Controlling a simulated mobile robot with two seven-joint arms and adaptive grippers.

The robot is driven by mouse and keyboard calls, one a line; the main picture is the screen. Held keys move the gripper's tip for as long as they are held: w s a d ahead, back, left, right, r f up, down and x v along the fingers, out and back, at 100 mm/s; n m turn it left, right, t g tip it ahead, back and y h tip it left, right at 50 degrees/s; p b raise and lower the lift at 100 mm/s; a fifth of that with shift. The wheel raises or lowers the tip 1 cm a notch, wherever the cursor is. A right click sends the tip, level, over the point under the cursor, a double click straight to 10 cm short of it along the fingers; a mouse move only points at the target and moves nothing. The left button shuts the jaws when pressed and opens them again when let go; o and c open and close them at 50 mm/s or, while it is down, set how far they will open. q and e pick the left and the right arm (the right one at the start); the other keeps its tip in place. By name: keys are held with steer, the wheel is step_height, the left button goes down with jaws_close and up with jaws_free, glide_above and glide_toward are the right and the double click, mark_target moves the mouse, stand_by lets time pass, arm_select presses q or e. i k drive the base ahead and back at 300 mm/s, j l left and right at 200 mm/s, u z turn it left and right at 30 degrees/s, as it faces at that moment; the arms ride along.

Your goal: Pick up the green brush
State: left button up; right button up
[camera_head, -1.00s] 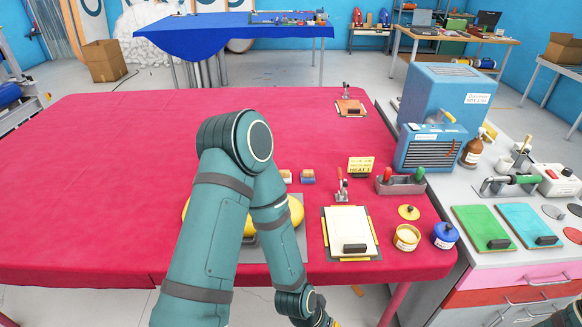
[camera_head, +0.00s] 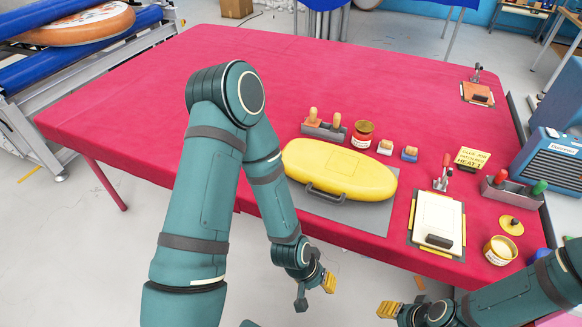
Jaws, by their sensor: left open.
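A grey holder (camera_head: 510,195) stands at the right end of the red table, with a green handle (camera_head: 540,187) and a red handle (camera_head: 502,177) upright in it. The green handle looks like the green brush; its lower part is hidden in the holder. My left gripper (camera_head: 316,292) hangs off the table's front edge, open and empty, well left of and nearer than the holder. My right gripper (camera_head: 390,310) shows at the bottom, also in front of the table and far from the holder; its jaw opening cannot be made out.
A blue heater (camera_head: 551,160) stands right. The table's left half is clear.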

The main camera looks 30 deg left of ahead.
mark_target(536, 194)
steer(key=u, duration=0.5)
steer(key=l+z, duration=0.1)
steer(key=z, duration=1.35)
